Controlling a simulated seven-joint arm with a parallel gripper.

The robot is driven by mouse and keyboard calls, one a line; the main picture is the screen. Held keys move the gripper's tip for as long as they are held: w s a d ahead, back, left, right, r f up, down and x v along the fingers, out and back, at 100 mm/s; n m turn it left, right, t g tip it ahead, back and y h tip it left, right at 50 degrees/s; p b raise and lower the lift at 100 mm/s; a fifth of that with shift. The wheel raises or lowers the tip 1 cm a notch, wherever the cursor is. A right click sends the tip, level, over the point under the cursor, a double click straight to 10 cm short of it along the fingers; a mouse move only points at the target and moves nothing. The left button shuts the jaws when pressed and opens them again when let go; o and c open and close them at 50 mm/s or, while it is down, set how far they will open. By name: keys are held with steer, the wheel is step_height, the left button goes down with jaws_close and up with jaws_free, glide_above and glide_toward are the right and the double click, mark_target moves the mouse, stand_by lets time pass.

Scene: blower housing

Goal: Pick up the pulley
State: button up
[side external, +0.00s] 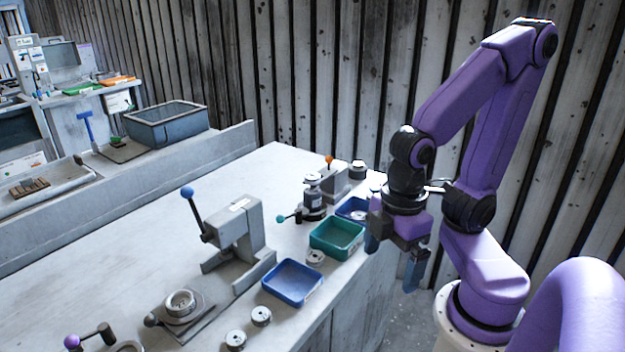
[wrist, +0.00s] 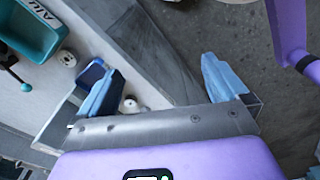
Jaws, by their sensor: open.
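My gripper (side external: 391,266) hangs at the right edge of the bench with its two blue fingers apart and nothing between them. In the wrist view the open gripper (wrist: 162,70) faces the bench edge and the floor. Several small round grey parts are in view, and I cannot tell which is the pulley. One round part (side external: 315,258) lies beside the green tray. Two more, a nearer part (side external: 235,340) and a second part (side external: 261,317), lie at the front. In the wrist view a small round part (wrist: 130,103) shows just right of the left finger.
The green tray (side external: 317,244), a blue tray (side external: 268,286) and a farther blue tray (side external: 341,207) line the right edge. A lever press (side external: 237,230) and a fixture (side external: 313,200) with a teal-knobbed handle stand left of them.

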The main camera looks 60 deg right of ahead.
steer(key=c, duration=0.4)
